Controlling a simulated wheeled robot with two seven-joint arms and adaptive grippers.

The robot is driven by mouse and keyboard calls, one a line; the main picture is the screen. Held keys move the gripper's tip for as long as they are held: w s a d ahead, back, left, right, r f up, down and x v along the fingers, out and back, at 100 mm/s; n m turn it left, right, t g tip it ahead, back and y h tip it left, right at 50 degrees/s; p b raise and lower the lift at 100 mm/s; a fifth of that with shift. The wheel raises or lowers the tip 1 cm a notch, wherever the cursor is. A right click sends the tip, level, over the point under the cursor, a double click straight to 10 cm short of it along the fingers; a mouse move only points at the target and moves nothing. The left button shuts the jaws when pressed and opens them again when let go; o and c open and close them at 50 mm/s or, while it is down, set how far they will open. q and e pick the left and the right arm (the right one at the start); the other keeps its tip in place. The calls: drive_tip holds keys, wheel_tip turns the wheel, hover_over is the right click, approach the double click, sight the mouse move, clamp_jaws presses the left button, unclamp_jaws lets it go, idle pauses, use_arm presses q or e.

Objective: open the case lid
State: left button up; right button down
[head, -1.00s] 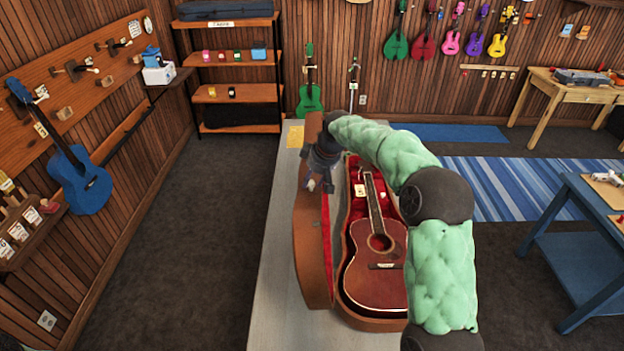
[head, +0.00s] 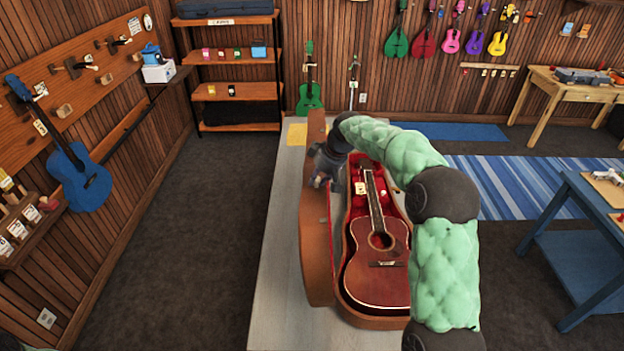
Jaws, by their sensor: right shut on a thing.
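The brown guitar case (head: 370,322) lies on a pale grey bench with its red-lined body open. A reddish-brown ukulele (head: 378,275) lies inside it, with a small tag by its neck. The case lid (head: 317,250) stands steeply up along the left side of the case, seen nearly edge-on. My right gripper (head: 322,180) is at the far part of the lid and is shut on it. Its fingertips are small and partly hidden by the wrist. My right arm passes over the case's right side and hides part of it. My left gripper is out of view.
The grey bench top (head: 275,290) is bare left of the lid, with dark open floor beyond. A blue ukulele (head: 80,175) hangs on the left wall rack. A blue table (head: 575,245) stands at right, and shelves (head: 235,90) stand at the back.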

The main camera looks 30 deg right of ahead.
drive_tip(key=s+d+t+y+b, duration=0.1)
drive_tip(key=s+d+b, duration=0.2)
drive_tip(key=s+d, duration=0.3)
drive_tip(key=d, duration=0.4)
drive_tip(key=shift+r+b, duration=0.2)
drive_tip(key=shift+b, duration=0.2)
drive_tip(key=shift+a, duration=0.1)
drive_tip(key=c, duration=1.3)
unclamp_jaws()
drive_tip(key=shift+o, duration=0.2)
drive_tip(key=shift+w, duration=0.1)
drive_tip(key=v, duration=1.2)
drive_tip(key=shift+d, duration=0.25)
drive_tip(key=shift+f, duration=0.15)
